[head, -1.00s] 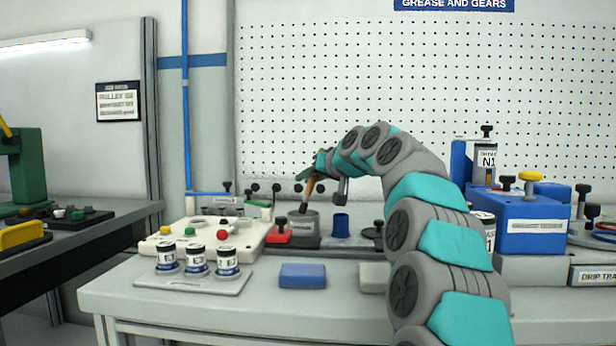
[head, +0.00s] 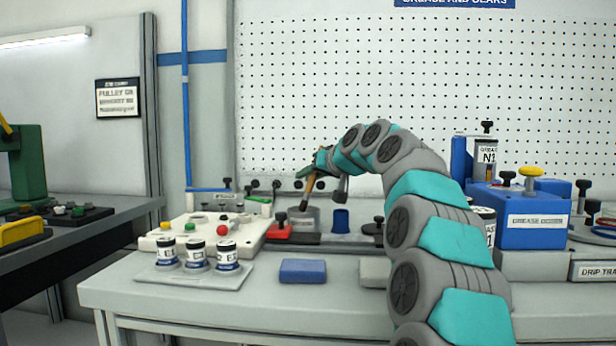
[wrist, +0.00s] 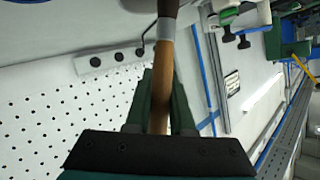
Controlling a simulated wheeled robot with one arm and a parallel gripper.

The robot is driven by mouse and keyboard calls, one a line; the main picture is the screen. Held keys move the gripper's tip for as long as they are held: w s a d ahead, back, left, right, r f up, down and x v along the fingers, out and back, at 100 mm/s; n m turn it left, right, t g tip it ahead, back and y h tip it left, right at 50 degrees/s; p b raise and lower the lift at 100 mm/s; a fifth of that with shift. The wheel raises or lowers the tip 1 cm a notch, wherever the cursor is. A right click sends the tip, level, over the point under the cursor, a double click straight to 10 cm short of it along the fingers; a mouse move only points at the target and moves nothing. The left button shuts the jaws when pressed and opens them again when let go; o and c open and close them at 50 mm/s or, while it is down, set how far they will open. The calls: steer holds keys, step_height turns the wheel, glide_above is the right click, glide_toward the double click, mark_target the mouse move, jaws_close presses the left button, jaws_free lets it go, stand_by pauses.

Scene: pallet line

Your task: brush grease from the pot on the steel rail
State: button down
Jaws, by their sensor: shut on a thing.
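My gripper (head: 318,168) is shut on the wooden handle of a brush (head: 309,187), which hangs steeply tilted with its dark tip down. The tip is at the mouth of a grey pot (head: 304,219) at the back of the bench; I cannot tell whether it touches grease inside. In the wrist view, the green fingers (wrist: 164,100) close around the tan brush handle (wrist: 162,75), with a silver ferrule and dark bristle end at the top edge. Which part is the steel rail I cannot tell for sure.
A red block with a black knob (head: 279,231) stands left of the pot, and a blue cup (head: 340,220) right of it. In front are labelled jars (head: 196,254) and a blue block (head: 302,271). A blue grease unit (head: 532,225) stands at the right.

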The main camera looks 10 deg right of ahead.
steer(key=shift+f+b, duration=0.4)
steer(key=shift+f, duration=0.2)
stand_by(1.2)
step_height(320, 180, up, 7)
steer(key=p, duration=0.5)
steer(key=shift+p, duration=0.3)
stand_by(0.6)
